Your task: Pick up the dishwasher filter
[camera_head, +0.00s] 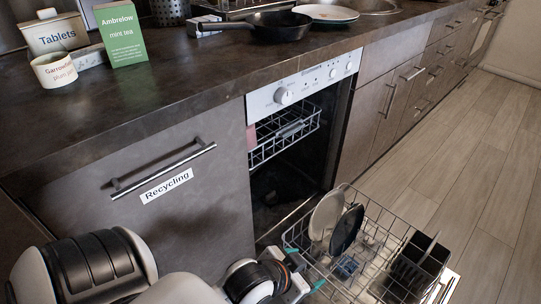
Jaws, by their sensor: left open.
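The dishwasher (297,92) stands open below the counter, its lower rack (400,212) pulled out. I cannot make out the dishwasher filter for certain; the tub floor inside is dark. A small blue item (346,267) lies in the lower rack, too small to identify. My left gripper (303,268) is at the near left edge of this rack, low in the picture. Its teal-tipped fingers are apart, with nothing seen between them. My right gripper is not in view.
A light plate (326,214) and a dark plate (346,230) stand in the lower rack, beside a black cutlery basket (414,265). The upper rack (285,135) is inside the dishwasher. A pan (270,25) is on the counter (190,75). The floor at right is clear.

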